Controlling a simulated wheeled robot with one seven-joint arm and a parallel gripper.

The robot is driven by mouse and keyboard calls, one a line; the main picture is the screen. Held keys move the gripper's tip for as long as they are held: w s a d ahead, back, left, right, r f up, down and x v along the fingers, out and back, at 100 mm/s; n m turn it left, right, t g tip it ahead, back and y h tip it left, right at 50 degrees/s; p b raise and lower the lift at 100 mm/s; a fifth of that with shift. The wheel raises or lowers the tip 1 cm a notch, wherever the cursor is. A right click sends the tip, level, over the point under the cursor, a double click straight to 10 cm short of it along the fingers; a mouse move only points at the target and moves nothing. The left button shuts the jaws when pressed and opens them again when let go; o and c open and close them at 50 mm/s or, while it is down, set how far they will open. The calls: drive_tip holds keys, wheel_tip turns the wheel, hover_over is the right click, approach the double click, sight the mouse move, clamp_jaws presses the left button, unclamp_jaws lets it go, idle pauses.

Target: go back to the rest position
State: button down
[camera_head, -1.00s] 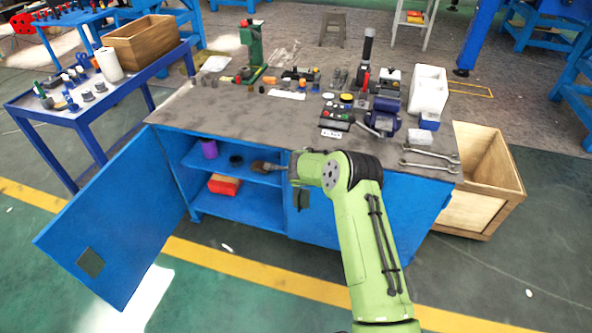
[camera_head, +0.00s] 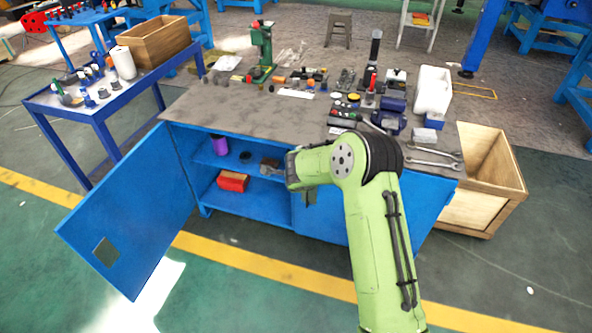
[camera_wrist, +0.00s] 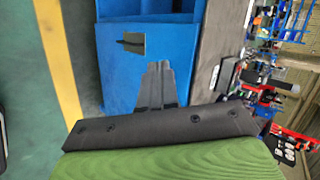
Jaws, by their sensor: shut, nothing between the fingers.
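My gripper (camera_head: 268,167) is in front of the open left bay of the blue cabinet (camera_head: 250,207), level with its upper shelf. Its fingers are together and hold nothing. In the wrist view my gripper (camera_wrist: 155,68) shows as a narrow grey pair of fingers against a blue cabinet panel (camera_wrist: 112,75) with a dark rectangular handle recess. My green arm reaches in from the lower right in the head view and hides part of the right cabinet front.
The cabinet door (camera_head: 130,215) swings out wide at left. A purple cup (camera_head: 220,146) and a red box (camera_head: 233,181) sit on the shelves. Tools cover the worktop (camera_head: 215,105). A wooden crate (camera_head: 480,205) stands at right. A blue trolley (camera_head: 100,110) stands at left. The front floor is clear.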

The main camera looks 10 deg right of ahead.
drive_tip(key=s+r+n+g, duration=0.1)
drive_tip(key=s+r+n, duration=0.9)
drive_tip(key=s+r, duration=0.7)
drive_tip(key=s+r+n+g+y, duration=0.1)
drive_tip(key=s+r+n, duration=0.3)
drive_tip(key=s, duration=0.9)
drive_tip(key=s+r+n+g, duration=0.15)
drive_tip(key=s+n, duration=0.45)
drive_tip(key=s, duration=0.7)
wheel_tip(320, 180, up, 12)
drive_tip(key=p, duration=1.2)
drive_tip(key=shift+w, duration=0.3)
